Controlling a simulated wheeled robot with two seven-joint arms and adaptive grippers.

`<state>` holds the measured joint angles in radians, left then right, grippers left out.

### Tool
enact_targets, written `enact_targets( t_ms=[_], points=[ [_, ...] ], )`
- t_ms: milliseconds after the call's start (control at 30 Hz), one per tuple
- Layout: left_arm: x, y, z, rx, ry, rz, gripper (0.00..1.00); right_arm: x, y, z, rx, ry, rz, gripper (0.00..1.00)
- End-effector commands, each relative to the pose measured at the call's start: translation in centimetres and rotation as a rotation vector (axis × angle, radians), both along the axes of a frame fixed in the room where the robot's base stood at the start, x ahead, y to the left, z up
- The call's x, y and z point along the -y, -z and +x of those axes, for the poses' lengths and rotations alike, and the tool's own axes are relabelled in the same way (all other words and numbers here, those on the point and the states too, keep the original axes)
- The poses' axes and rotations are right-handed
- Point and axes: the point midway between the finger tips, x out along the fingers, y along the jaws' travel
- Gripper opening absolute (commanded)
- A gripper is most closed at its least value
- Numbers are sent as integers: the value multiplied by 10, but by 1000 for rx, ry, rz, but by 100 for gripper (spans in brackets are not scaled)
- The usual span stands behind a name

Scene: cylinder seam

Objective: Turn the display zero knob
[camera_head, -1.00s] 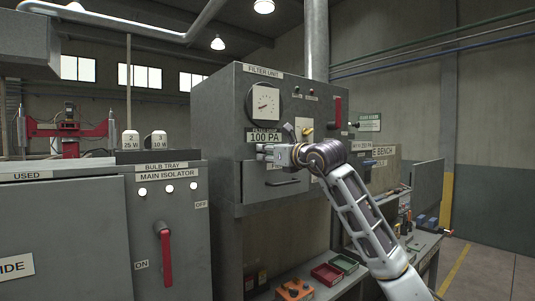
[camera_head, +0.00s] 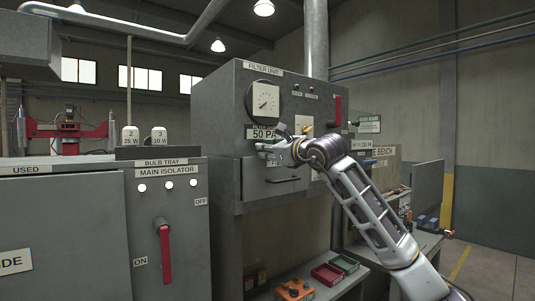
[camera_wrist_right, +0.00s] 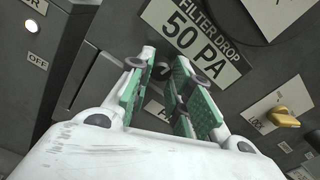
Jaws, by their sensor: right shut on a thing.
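The grey filter unit (camera_head: 220,105) carries a round dial gauge (camera_head: 265,98) and, below it, a FILTER DROP display (camera_head: 264,134) reading 50 PA. The display also shows in the right wrist view (camera_wrist_right: 195,35). My right gripper (camera_head: 262,151) is at the panel just under the display. In the right wrist view a small dark knob (camera_wrist_right: 162,70) sits between its green-padded fingertips, and the gripper is shut on it. The fingers hide most of the knob. My left gripper is not in view.
A yellow knob (camera_wrist_right: 284,117) sits on the panel right of my gripper. A drawer handle (camera_head: 283,180) is just below it. The main isolator's red lever (camera_head: 165,255) is on the left cabinet. Red (camera_head: 327,274) and green (camera_head: 344,263) trays lie on the bench lower down.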

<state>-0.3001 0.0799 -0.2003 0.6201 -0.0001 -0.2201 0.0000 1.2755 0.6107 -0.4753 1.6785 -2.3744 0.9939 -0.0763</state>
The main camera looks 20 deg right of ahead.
Motion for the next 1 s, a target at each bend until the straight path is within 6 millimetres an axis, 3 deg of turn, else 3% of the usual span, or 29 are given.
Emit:
enact_targets(
  t_ms=[300, 833, 867, 1000],
  points=[
    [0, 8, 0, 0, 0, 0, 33, 0, 0, 0, 58, 0, -158, 0],
    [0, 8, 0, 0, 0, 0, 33, 0, 0, 0, 71, 0, -193, 0],
    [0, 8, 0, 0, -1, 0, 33, 0, 0, 0, 71, 0, -192, 24],
    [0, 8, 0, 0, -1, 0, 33, 0, 0, 0, 71, 0, -192, 42]
  ],
)
